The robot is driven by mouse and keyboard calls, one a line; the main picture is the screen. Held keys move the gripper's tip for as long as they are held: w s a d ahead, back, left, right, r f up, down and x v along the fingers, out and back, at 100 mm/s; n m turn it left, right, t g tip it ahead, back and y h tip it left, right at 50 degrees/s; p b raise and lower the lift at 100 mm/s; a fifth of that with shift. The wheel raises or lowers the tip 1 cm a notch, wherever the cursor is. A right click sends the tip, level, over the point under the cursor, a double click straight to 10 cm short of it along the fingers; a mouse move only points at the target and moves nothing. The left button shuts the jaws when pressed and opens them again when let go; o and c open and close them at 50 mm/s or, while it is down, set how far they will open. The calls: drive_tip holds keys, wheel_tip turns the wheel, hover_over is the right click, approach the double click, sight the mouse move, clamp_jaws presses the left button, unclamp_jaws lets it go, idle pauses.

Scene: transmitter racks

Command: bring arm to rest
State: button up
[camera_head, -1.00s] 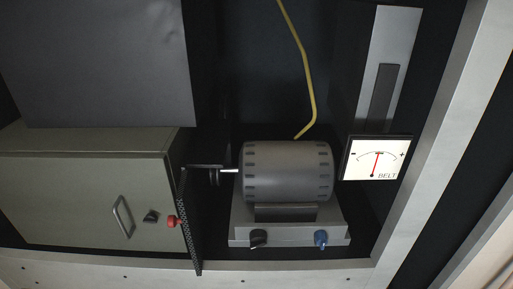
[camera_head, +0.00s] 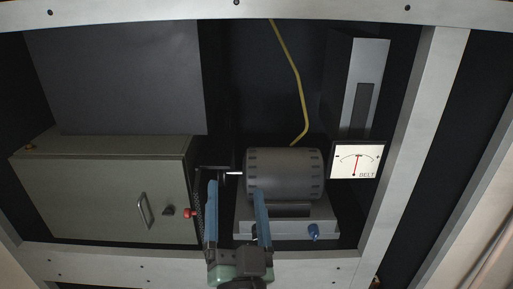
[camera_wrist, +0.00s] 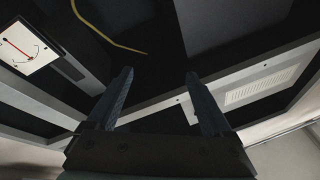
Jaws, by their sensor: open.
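My gripper (camera_head: 237,187) rises from the bottom middle of the head view with its two blue fingers apart and nothing between them. It appears in front of the grey motor (camera_head: 285,174) and its base, covering part of them; whether it touches them I cannot tell. In the wrist view my gripper (camera_wrist: 160,75) also shows open and empty, with dark rack space beyond the fingertips.
A BELT meter (camera_head: 357,160) is right of the motor. A yellow cable (camera_head: 297,80) hangs behind. The pale rack frame (camera_head: 410,130) borders the bay.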

drive_tip(key=s+d+r+n+t+p, duration=0.1)
drive_tip(key=s+r+t, duration=0.1)
drive_tip(key=r, duration=1)
drive_tip(key=s+d+r+n+t+h+p, duration=0.1)
drive_tip(key=s+r, duration=0.4)
drive_tip(key=r, duration=0.8)
drive_tip(key=s+d+r+n+t+h+p, duration=0.1)
drive_tip(key=s+r+n+t+p, duration=0.1)
drive_tip(key=r, duration=1.1)
drive_tip(key=shift+s+t+p, duration=0.4)
drive_tip(key=shift+s+p, duration=0.2)
drive_tip(key=shift+s, duration=0.45)
